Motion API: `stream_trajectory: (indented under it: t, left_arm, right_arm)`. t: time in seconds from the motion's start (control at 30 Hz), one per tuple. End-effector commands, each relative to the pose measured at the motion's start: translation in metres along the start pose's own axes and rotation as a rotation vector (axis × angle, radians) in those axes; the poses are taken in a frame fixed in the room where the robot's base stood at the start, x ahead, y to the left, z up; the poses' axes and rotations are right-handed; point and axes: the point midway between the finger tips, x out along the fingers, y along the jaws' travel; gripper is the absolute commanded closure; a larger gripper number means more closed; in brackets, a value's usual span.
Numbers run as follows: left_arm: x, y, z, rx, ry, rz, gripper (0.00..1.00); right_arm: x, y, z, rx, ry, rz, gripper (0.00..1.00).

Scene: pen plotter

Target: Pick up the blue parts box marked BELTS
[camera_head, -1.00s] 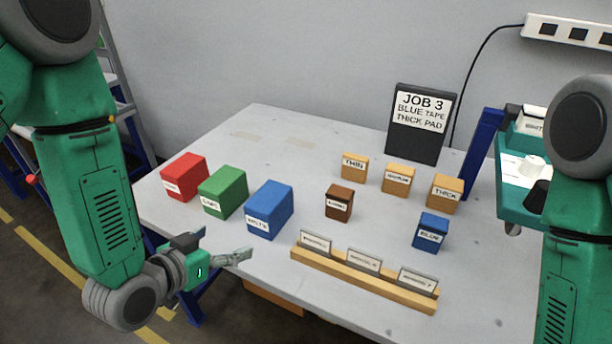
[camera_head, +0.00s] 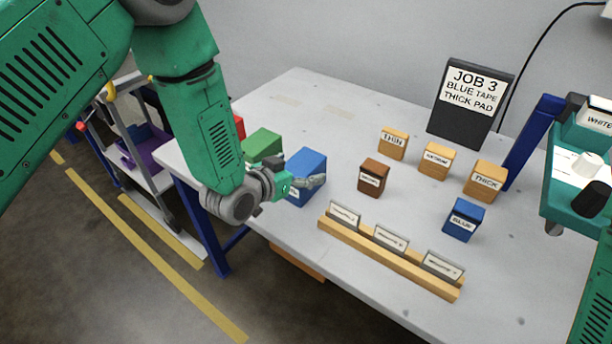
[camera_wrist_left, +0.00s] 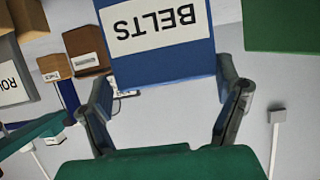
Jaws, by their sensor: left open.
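The blue parts box (camera_head: 308,168) stands on the table, its lower left part hidden behind my left gripper (camera_head: 310,183) in the head view. In the left wrist view the box (camera_wrist_left: 165,68) shows upside down, with its white BELTS label facing the camera. My left gripper (camera_wrist_left: 165,105) is open there, one finger toward each side of the box's near end. I cannot tell whether the fingers touch it. My right gripper is not in view.
A green box (camera_head: 264,142) stands close left of the blue box, with a red box (camera_head: 239,127) mostly hidden behind my arm. A brown box (camera_head: 373,177) stands to the right. A wooden card rack (camera_head: 385,255) lies in front. The table's far left is clear.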

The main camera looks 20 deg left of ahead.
Motion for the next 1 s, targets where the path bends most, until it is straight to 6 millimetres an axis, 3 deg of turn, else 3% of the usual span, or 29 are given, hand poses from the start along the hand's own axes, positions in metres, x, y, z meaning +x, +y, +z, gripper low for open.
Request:
stream_trajectory:
  t: [0.2, 0.47, 0.63, 1.0]
  left_arm:
    - [0.026, -0.002, -0.001, -0.001, 0.001, 0.001, 0.16]
    - [0.029, 0.000, -0.002, 0.000, -0.001, 0.000, 0.16]
    - [0.029, 0.001, -0.001, 0.001, -0.002, -0.001, 0.75]
    - [0.028, 0.000, -0.003, 0.000, -0.004, 0.001, 0.78]
  right_arm:
    - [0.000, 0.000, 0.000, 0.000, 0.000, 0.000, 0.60]
    - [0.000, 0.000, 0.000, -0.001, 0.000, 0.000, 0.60]
    - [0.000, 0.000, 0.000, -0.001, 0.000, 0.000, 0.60]
    - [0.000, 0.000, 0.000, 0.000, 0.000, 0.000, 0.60]
